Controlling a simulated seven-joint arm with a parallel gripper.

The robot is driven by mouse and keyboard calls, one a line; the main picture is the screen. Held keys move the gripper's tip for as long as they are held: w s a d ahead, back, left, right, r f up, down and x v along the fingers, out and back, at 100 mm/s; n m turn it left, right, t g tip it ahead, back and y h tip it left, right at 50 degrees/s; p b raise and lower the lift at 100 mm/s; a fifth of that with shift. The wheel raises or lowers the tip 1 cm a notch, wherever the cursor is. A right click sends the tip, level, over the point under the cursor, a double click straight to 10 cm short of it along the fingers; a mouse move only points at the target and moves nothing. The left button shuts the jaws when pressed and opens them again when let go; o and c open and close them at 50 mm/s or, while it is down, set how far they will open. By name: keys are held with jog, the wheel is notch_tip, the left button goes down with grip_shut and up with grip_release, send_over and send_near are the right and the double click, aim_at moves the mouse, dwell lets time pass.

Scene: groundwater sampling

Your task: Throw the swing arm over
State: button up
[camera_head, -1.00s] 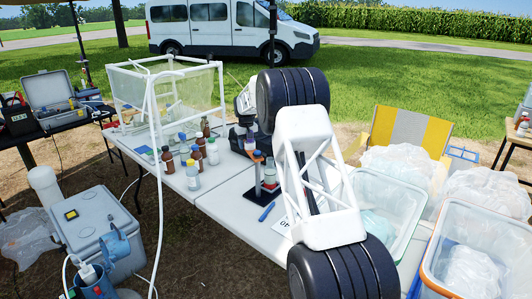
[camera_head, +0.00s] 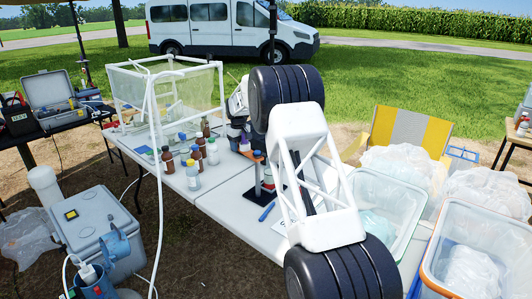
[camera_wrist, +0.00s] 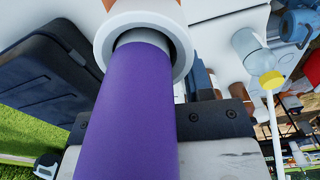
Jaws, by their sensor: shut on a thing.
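A thick purple bar (camera_wrist: 130,120), which looks like the grip of the swing arm, fills the middle of the wrist view. Its far end enters a white collar (camera_wrist: 150,30). My gripper (camera_head: 238,104) is mostly hidden behind my own arm in the head view, low over the far part of the white table. It is shut, apparently on the purple bar, but the fingertips are not clearly visible. A dark plate with screws (camera_wrist: 215,121) lies beside the bar. The swing arm's pivot and its full length are hidden in the head view.
A white frame (camera_head: 221,85) rises at the table's left. Lined bins (camera_head: 428,205) stand at right. A yellow-capped bottle (camera_wrist: 252,52) shows in the wrist view.

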jog(key=shift+s+a+n, duration=0.8)
jog(key=shift+a+n, duration=0.3)
jog(key=shift+n, duration=0.1)
jog(key=shift+o, duration=1.4)
jog(key=shift+r, duration=0.15)
notch_tip(320, 180, up, 8)
jog(key=shift+f, duration=0.2)
jog(key=shift+r, duration=0.1)
